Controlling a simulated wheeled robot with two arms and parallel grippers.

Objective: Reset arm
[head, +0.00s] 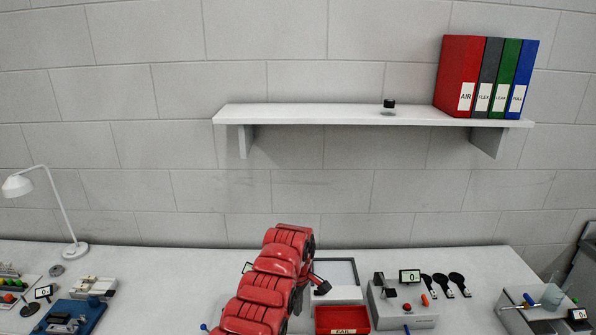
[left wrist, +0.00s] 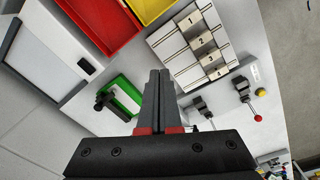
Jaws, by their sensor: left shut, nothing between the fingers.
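My left arm, with red covers, rises from the bottom middle of the head view over the workbench (head: 150,270). My left gripper (head: 322,287) shows small and dark just right of the arm, partly hidden by it. In the left wrist view, its two grey fingers (left wrist: 160,76) are closed together with nothing between them. They are beside a green block with a black part (left wrist: 124,94) and below a white rack with numbered slots (left wrist: 200,45). My right gripper is in neither view.
A red bin labelled FAIL (head: 342,320) and a grey box with a display (head: 405,310) stand near the gripper. A lamp (head: 62,210) is at left. A wall shelf (head: 310,115) holds binders (head: 486,78) and a small black object (head: 389,103).

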